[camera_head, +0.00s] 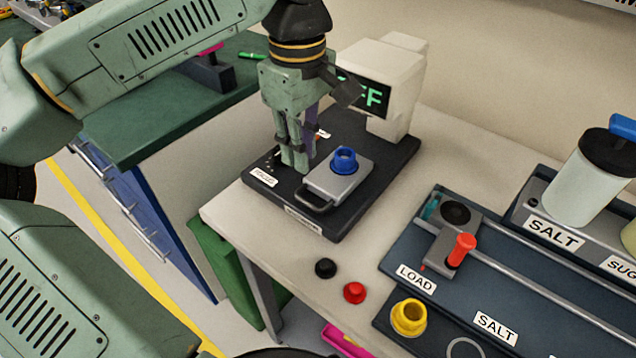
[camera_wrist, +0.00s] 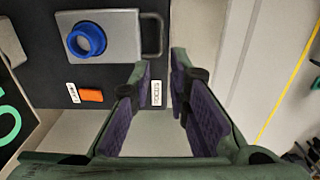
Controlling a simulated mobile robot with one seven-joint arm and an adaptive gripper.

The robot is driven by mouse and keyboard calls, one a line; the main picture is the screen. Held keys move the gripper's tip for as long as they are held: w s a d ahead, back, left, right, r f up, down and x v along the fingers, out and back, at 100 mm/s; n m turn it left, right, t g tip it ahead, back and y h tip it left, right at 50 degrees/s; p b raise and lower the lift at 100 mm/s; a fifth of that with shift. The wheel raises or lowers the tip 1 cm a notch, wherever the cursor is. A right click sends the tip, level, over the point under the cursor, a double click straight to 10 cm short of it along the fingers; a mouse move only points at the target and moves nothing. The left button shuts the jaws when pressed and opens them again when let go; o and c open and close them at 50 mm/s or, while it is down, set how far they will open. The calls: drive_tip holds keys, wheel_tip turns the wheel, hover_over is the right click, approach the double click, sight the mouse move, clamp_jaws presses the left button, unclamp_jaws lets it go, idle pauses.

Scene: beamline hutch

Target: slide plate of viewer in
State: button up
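The viewer has a dark base (camera_head: 385,165) and a white head (camera_head: 385,70) whose dark screen shows green letters, "FF" legible. The grey plate (camera_head: 333,192) lies on the base with a blue ring-shaped cup (camera_head: 345,160) on top. A dark handle (camera_head: 316,205) sticks out of its front edge; in the wrist view the handle (camera_wrist: 160,36) is at the plate's right side. My gripper (camera_head: 295,168) points down over the base, left of the plate. In the wrist view its purple-padded fingers (camera_wrist: 160,72) are apart with nothing between them, just below the handle.
An orange button (camera_wrist: 91,95) sits on the base. Black (camera_head: 325,268) and red (camera_head: 354,292) knobs lie on the table in front. A rail unit (camera_head: 520,270) marked LOAD and SALT stands at right, with a yellow cup (camera_head: 409,316). A green bench (camera_head: 150,120) is at left.

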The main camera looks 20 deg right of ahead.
sight(304, 199)
wheel_tip(304, 199, down, 10)
drive_tip(key=shift+r+p, duration=0.2)
drive_tip(key=shift+p, duration=0.7)
drive_tip(key=shift+c, duration=0.6)
clamp_jaws()
